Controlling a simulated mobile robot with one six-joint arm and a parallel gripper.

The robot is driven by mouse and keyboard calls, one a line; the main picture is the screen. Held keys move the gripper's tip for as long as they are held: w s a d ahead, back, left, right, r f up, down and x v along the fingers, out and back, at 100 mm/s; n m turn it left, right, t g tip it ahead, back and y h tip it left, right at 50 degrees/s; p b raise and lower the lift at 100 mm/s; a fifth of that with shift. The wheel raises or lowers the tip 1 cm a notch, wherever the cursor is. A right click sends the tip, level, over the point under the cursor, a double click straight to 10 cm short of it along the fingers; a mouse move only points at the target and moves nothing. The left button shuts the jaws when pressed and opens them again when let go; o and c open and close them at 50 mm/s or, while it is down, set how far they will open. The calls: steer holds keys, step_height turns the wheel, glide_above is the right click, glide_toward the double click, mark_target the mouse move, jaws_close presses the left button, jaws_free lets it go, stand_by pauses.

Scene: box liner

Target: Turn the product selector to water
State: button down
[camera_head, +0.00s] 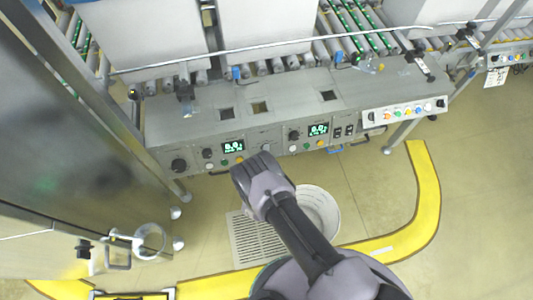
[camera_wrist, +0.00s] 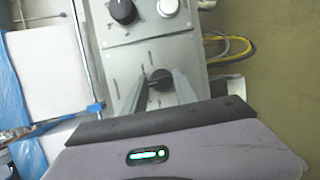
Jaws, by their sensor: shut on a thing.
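The product selector looks to be the dark round knob (camera_wrist: 160,84) on a grey panel section in the wrist view. My gripper (camera_wrist: 159,76) has its two grey fingers on either side of this knob and is shut on it. In the head view my gripper (camera_head: 263,153) reaches the front of the long grey control console (camera_head: 215,105), between two lit green displays (camera_head: 234,146) (camera_head: 318,129). There my wrist hides most of the knob and the fingertips. I cannot read the knob's setting or any label.
Another black knob (camera_wrist: 123,11) and a white round button (camera_wrist: 167,7) sit on the neighbouring panel section. Another black knob (camera_head: 179,165) is at the console's left end. A white round bin (camera_head: 325,208) stands on the floor below. Metal cabinets (camera_head: 60,130) rise at left.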

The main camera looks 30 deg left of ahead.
steer(key=m+g+p, duration=0.1)
steer(key=m, duration=0.3)
steer(key=m+g+p, duration=0.1)
steer(key=m+g, duration=0.1)
steer(key=m, duration=0.2)
steer(key=m+g+y+p, duration=0.1)
steer(key=m, duration=0.3)
steer(key=shift+w+r+g, duration=0.25)
steer(key=shift+r+g, duration=0.05)
steer(key=shift+g, duration=0.1)
steer(key=shift+m, duration=0.4)
steer(key=c, duration=1)
jaws_free()
steer(key=shift+o, duration=0.2)
steer(key=shift+d, duration=0.1)
steer(key=p+v, duration=0.7)
steer(key=v, duration=1)
steer(key=shift+r, duration=0.2)
